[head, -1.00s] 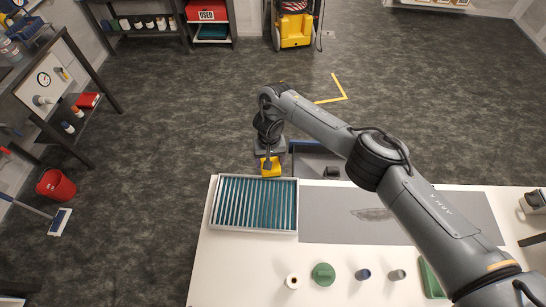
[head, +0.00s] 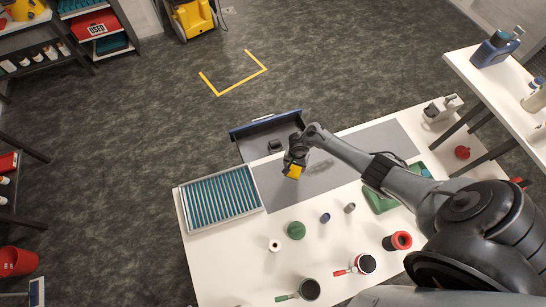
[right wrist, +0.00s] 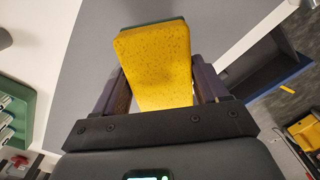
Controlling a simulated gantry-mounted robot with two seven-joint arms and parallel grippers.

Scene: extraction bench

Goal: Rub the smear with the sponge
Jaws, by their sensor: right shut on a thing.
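The sponge (head: 294,172) is a yellow block with a green layer on its far side. My right gripper (head: 295,165) is shut on it; in the right wrist view the sponge (right wrist: 155,65) sits between both fingers (right wrist: 160,88). It is over the grey mat (head: 280,195) on the white bench; I cannot tell whether it touches. The smear (head: 321,169) is a faint patch on the mat just right of the gripper, partly hidden by my right arm. My left gripper is not in view.
A framed filter with teal pleats (head: 220,198) lies left of the mat. An open drawer (head: 268,135) juts from the bench's far edge. A green tray (head: 380,202) lies right.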

